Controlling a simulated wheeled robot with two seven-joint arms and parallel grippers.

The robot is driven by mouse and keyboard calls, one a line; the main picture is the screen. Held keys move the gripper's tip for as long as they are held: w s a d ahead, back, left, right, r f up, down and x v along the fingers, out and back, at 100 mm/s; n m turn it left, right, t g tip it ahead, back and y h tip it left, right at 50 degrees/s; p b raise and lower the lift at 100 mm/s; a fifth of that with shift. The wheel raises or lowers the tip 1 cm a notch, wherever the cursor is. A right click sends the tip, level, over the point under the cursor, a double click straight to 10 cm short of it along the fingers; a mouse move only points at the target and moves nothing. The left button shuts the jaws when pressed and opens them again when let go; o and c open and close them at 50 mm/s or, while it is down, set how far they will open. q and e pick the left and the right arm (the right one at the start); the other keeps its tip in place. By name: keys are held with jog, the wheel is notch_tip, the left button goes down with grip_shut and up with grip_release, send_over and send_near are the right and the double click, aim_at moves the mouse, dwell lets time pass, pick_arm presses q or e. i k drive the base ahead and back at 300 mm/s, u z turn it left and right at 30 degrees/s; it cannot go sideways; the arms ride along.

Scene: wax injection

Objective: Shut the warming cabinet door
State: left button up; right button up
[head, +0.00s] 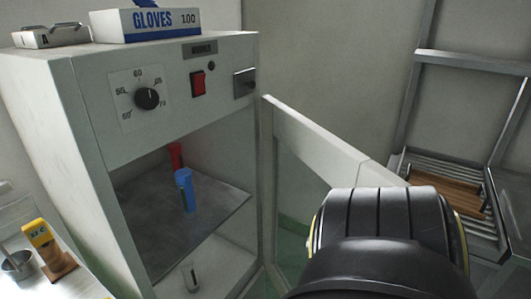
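The white warming cabinet (185,95) stands at the left of the head view, with a dial and a red switch on its upper panel. Its door (322,140) has a white frame and a glass pane. The door stands wide open, swung out from the cabinet's right edge toward me. A black arm link of mine covers the door's near lower part. Neither gripper shows. I cannot see whether the arm touches the door.
A blue tube (186,190) and a red one (176,156) stand on the cabinet shelf (165,240). A glove box (150,22) and a grey tray (50,36) sit on top. A yellow tool (43,238) is at lower left. A metal rack (470,60) stands right.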

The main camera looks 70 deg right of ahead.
aim_at(340, 164)
jog(key=u, duration=0.8)
jog(key=k, duration=2.05)
jog(key=z, duration=1.65)
jog(key=i, duration=1)
